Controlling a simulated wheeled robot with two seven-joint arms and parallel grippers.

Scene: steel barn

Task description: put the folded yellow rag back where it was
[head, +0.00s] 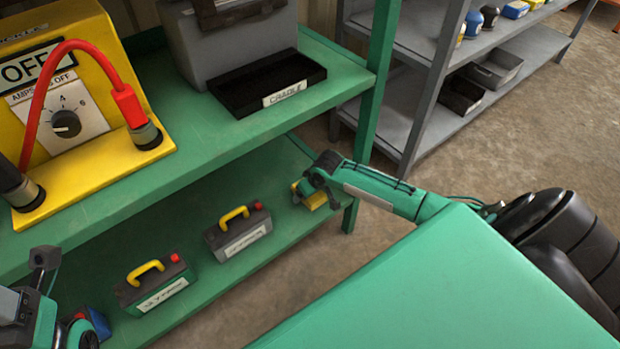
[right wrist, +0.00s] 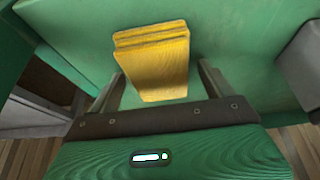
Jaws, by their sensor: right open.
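The folded yellow rag (head: 314,199) is at the right end of the green lower shelf (head: 285,222), partly hidden by my right gripper (head: 306,190). In the right wrist view the rag (right wrist: 152,62) shows its stacked folds against a green surface. My right gripper (right wrist: 160,75) is open there, one finger on each side of the rag's near part, with a visible gap on both sides. I cannot tell whether the rag lies flat on the shelf. My left arm is at the lower left of the head view; its gripper (head: 44,262) shows only in part and its jaws are unclear.
Two batteries with yellow handles, one grey (head: 238,232) and one green (head: 156,286), stand on the lower shelf. The upper shelf holds a yellow charger (head: 88,95) and a black tray (head: 262,84). A shelf post (head: 378,75) rises beside my right arm. A grey rack (head: 425,65) stands behind.

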